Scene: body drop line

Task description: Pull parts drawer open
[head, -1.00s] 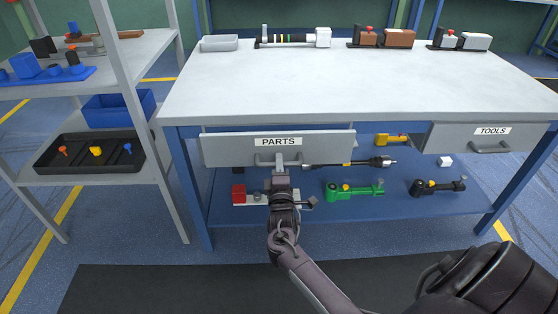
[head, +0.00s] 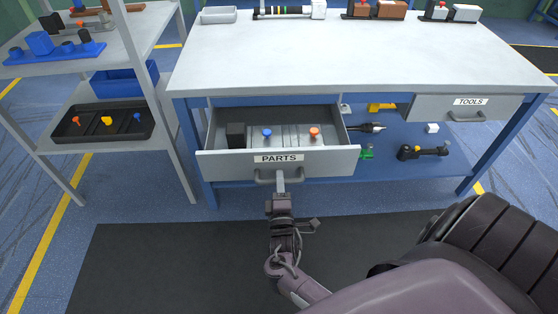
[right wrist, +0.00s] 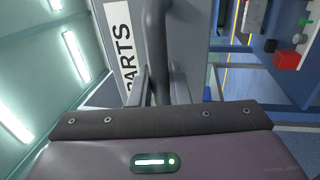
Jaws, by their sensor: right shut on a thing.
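The parts drawer (head: 222,164) is pulled out from under the bench, with its label facing me. Inside lie a black block (head: 236,135), a blue-topped piece (head: 267,133) and an orange-topped piece (head: 314,133) on a light tray. My right gripper (head: 280,182) is shut on the drawer handle (head: 262,178) at the front's lower middle. In the right wrist view the handle (right wrist: 157,50) runs between the fingers, beside the drawer front (right wrist: 185,35). My left gripper is not in view.
The tools drawer (head: 430,106) is shut at the right. The bench top (head: 330,55) holds parts along its back edge. A grey shelf rack (head: 70,172) stands close on the left. Dark mat (head: 150,260) covers clear floor in front.

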